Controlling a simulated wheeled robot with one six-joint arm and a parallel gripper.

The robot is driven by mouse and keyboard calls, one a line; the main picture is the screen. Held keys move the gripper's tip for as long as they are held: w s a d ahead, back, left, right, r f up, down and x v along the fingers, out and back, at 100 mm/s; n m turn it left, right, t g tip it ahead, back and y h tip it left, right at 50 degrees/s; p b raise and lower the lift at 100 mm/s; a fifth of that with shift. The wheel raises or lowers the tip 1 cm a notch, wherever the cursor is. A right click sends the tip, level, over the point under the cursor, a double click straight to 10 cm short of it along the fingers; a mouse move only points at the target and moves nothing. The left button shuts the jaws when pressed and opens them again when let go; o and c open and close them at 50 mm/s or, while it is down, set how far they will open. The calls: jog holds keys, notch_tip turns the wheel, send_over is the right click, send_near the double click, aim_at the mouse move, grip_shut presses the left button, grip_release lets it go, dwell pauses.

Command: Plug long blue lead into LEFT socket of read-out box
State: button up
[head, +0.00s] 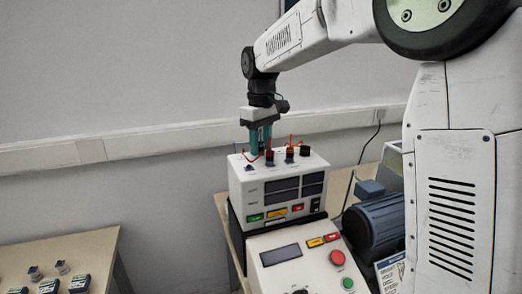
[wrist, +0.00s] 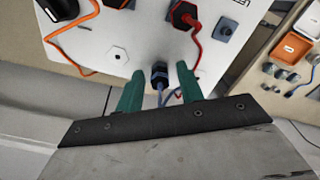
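The read-out box (head: 283,187) is white, with dark displays on its front; its white top also shows in the wrist view (wrist: 130,30). My gripper (head: 260,150) points down over the back left of that top. In the wrist view its teal fingers (wrist: 160,72) are open, one on each side of a dark blue plug (wrist: 159,72), with gaps visible between. A thin blue lead (wrist: 163,95) runs from the plug toward my gripper. The plug appears to be at the white top near its edge; whether it is seated is unclear.
A black-and-red plug (wrist: 184,14) with a red lead and an orange lead (wrist: 92,30) are close by on the box top. Another table (head: 60,250) holds small parts at left.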

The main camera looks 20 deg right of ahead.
aim_at(261, 142)
jog(key=shift+c, duration=0.3)
grip_shut()
jog(key=shift+r, duration=0.4)
jog(key=shift+r, duration=1.6)
